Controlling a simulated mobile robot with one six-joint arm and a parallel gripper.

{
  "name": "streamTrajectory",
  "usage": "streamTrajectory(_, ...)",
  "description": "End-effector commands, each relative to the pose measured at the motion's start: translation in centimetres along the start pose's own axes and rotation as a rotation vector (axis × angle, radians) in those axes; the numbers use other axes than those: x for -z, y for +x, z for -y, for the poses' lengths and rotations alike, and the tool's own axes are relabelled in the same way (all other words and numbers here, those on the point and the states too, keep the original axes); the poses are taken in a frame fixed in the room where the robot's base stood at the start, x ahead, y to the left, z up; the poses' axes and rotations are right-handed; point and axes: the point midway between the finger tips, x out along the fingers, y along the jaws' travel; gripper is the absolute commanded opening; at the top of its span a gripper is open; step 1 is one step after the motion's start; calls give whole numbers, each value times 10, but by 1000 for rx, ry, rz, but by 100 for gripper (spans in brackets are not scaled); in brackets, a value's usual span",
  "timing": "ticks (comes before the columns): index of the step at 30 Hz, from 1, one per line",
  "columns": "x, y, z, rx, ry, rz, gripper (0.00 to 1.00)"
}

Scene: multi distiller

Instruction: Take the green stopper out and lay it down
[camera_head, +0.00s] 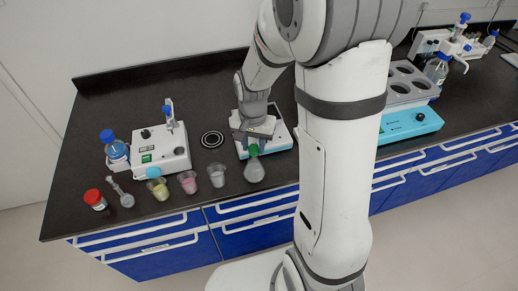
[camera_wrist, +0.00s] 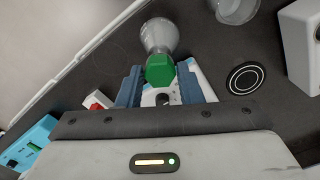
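The green stopper (camera_head: 253,150) sits in the neck of a clear flask (camera_head: 254,171) near the front edge of the bench. In the wrist view the green stopper (camera_wrist: 160,69) shows at the tips of my blue fingers, with the clear flask (camera_wrist: 159,35) beyond it. My gripper (camera_wrist: 160,72) is open, with one finger on each side of the stopper and a small gap to each. In the head view my gripper (camera_head: 252,140) is right behind the stopper, and its fingers are partly hidden.
A white-and-blue device (camera_head: 278,137) lies under my gripper. Left of the flask stand several small cups, including a clear one (camera_head: 216,174) and a pink one (camera_head: 188,181). A black round pad (camera_head: 212,139) lies behind them. The bench back left (camera_head: 150,90) is clear.

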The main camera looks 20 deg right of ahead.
Motion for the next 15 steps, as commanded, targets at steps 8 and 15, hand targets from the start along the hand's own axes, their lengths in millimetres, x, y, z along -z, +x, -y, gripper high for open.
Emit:
streamTrajectory(8,0,0,0,0,-1,0,10)
streamTrajectory(15,0,0,0,0,-1,0,5)
